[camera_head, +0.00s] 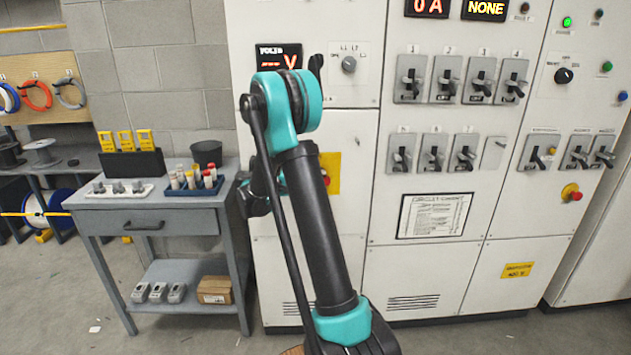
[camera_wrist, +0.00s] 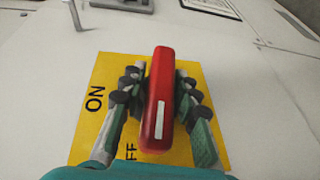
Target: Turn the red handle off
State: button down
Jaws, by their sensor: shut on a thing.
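The red handle (camera_wrist: 158,95) stands out from a yellow plate (camera_wrist: 88,118) in the wrist view. It runs up and down the picture, with a white mark near its lower end. My gripper (camera_wrist: 157,92) has its green and grey fingers on both sides of the handle and is shut on it. The plate reads "ON" at the left and "FF" below, beside the handle's lower end; the letter before "FF" is hidden. In the head view, part of the yellow plate (camera_head: 333,172) shows on the white cabinet behind my arm, which hides most of the handle and gripper.
The cabinet front has several grey switches (camera_head: 411,80), a framed notice (camera_head: 433,215) and a red button (camera_head: 575,196). A grey workbench (camera_head: 160,222) with trays stands close on the left. The floor in front of the cabinet is mostly clear.

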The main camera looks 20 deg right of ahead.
jog(key=shift+h, duration=0.7)
jog(key=shift+n, duration=0.3)
jog(key=c, duration=1.3)
grip_release()
jog(key=shift+a, duration=0.1)
jog(key=a, duration=0.8)
jog(key=s+a, duration=0.1)
jog(key=a, duration=0.2)
jog(key=shift+a+f, duration=0.1)
jog(key=shift+a, duration=0.3)
